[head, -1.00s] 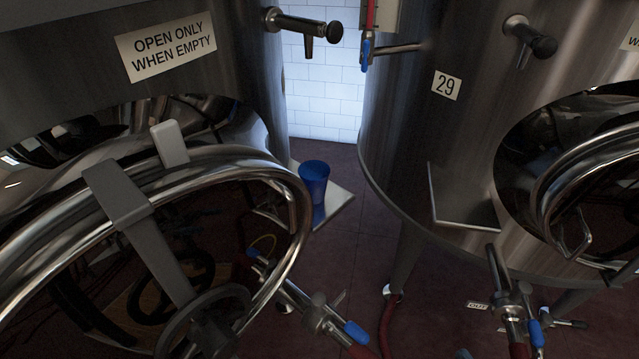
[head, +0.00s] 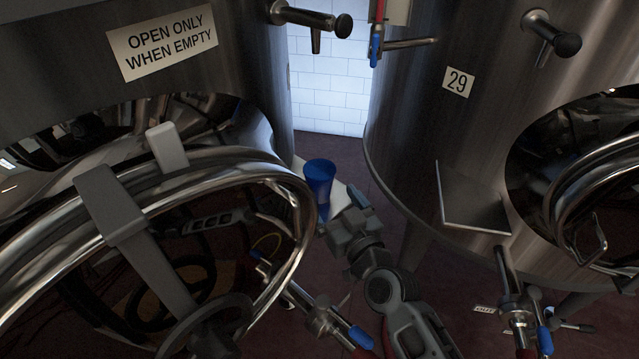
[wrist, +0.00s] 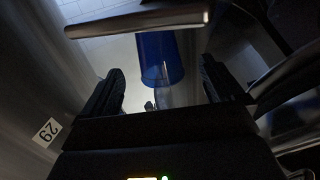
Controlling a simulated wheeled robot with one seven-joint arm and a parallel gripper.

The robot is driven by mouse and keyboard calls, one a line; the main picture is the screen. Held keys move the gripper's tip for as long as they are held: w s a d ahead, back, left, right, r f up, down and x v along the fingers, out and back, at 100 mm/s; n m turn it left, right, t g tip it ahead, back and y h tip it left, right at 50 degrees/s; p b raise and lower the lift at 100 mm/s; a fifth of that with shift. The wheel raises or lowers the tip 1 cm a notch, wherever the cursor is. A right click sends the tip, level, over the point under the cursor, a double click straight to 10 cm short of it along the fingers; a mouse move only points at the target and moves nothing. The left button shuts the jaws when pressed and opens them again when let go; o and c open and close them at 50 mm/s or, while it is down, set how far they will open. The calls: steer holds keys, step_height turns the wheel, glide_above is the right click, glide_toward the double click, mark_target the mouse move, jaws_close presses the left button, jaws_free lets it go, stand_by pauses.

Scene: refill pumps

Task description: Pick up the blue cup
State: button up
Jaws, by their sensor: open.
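The blue cup (head: 319,176) stands upright on a small metal shelf (head: 339,203) at the side of the left tank. My gripper (head: 346,208) is just to the lower right of the cup, and part of the shelf is hidden behind it. In the wrist view the blue cup (wrist: 160,60) lies ahead, between the lines of the two open dark fingers (wrist: 158,90). The fingers are apart and nothing is held. I cannot tell whether the cup is between the fingertips or still beyond them.
The left tank's round open door (head: 215,155) curves close to the cup's left. The right tank (head: 455,130), marked 29, stands to the right with an empty shelf (head: 470,205). Valves (head: 325,318) stick out below. A gap of floor lies between the tanks.

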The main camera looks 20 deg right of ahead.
mark_target(325, 189)
steer(key=shift+w+r+p, duration=0.1)
steer(key=shift+w+p, duration=0.3)
steer(key=shift+w, duration=3.2)
steer(key=shift+c, duration=0.3)
steer(key=c, duration=0.9)
